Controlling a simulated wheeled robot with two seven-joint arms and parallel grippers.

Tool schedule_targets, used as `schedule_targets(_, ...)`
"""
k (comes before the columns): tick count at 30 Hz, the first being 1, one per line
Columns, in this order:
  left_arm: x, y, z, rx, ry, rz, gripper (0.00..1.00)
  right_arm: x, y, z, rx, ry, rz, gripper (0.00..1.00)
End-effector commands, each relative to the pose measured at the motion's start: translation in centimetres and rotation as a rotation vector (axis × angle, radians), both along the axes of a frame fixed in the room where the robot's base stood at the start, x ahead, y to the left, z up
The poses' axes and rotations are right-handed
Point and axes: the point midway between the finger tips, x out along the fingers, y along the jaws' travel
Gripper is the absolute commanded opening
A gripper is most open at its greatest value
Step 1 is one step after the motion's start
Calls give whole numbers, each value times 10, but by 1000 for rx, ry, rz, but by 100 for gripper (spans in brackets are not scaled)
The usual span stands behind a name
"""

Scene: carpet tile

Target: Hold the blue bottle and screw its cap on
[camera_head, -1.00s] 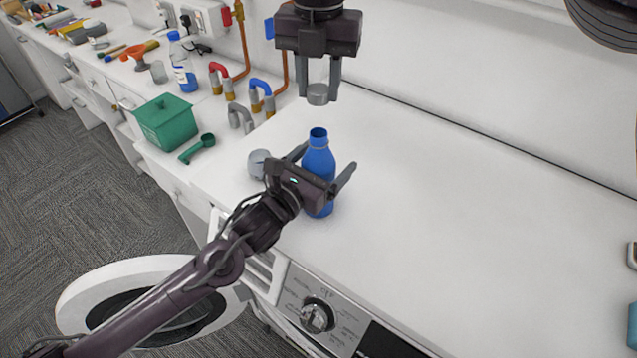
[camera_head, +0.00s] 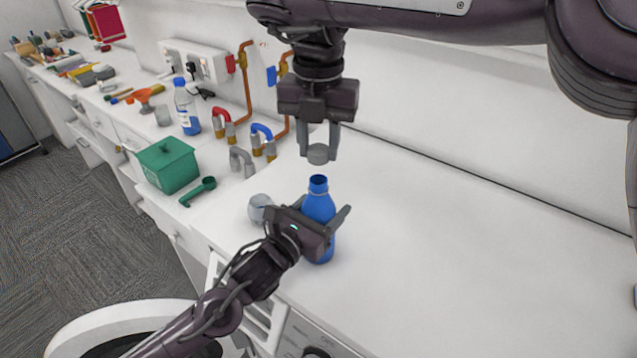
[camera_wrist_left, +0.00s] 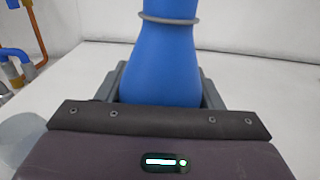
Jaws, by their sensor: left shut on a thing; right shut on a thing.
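The blue bottle (camera_head: 318,208) stands upright on the white worktop, its open neck at the top. My left gripper (camera_head: 323,212) is shut on the bottle's body from the front left, one finger on each side. In the left wrist view the bottle (camera_wrist_left: 160,65) sits between the fingers, with a grey ring around it higher up; its top is out of frame. My right gripper (camera_head: 318,146) points down and is shut on the grey cap (camera_head: 318,155). The cap is just above the bottle's neck, roughly in line with it, with a small gap between them.
A whitish round object (camera_head: 260,208) stands close left of my left gripper. A green box (camera_head: 167,166), a green scoop (camera_head: 199,191) and pipe bends (camera_head: 241,160) lie further left. The worktop right of the bottle (camera_head: 450,220) is clear.

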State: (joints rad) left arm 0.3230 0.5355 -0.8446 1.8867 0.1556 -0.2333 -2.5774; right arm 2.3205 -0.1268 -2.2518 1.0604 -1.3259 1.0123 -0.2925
Motion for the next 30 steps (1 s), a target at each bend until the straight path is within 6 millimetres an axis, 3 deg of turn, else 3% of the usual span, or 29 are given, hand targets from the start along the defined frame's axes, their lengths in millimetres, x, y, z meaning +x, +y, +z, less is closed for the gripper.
schedule_targets(6,0,0,0,0,0,0,19,0,0,-26,2,1,-1,12)
schedule_targets(23,0,0,0,0,0,0,19,0,0,-29,1,-1,-1,12)
schedule_targets(30,0,0,0,1,1,0,19,0,0,-41,1,1,0,12)
